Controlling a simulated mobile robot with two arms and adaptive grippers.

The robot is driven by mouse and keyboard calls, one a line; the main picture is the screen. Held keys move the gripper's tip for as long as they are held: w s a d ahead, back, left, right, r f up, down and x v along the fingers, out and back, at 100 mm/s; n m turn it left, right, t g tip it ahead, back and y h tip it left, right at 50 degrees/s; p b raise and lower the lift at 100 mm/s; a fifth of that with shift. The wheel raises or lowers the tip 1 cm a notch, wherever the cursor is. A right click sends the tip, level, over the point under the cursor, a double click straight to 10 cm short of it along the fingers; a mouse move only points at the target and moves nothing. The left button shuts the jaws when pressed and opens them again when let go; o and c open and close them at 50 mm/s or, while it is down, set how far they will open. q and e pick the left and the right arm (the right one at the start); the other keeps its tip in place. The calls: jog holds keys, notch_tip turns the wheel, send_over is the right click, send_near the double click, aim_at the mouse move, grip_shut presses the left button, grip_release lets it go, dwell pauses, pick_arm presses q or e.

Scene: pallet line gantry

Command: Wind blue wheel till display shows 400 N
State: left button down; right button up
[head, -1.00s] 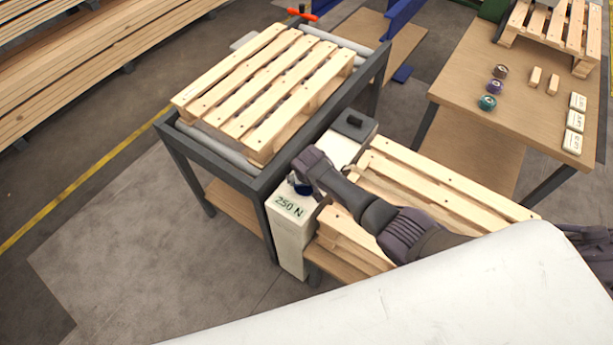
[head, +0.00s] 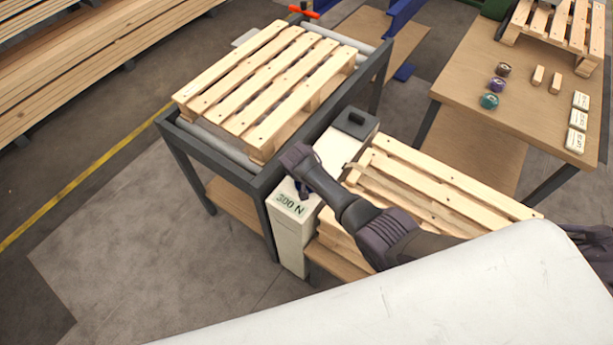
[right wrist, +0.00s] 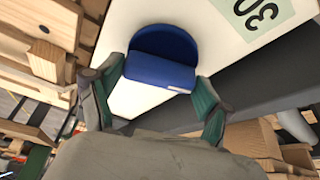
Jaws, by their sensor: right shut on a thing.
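The blue wheel (right wrist: 163,45) sits on the white top of a narrow box-like unit (head: 293,240). In the right wrist view its blue grip bar lies between the two fingers of my right gripper (right wrist: 158,77), which is shut on it. In the head view my right gripper (head: 301,186) points down at the unit's top and hides most of the wheel. The display (head: 289,204) next to the wheel reads 300 N. Part of the display (right wrist: 255,14) also shows in the right wrist view.
A pallet (head: 270,85) lies on a dark-framed roller table just left of the unit. More pallets (head: 430,190) are stacked to its right. A wooden table (head: 530,120) at the right holds coloured round items, small blocks and white labels. Open floor lies at the left.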

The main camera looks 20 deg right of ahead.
jog(key=shift+w+r, duration=0.1)
jog(key=o, duration=1.1)
jog(key=v, duration=1.2)
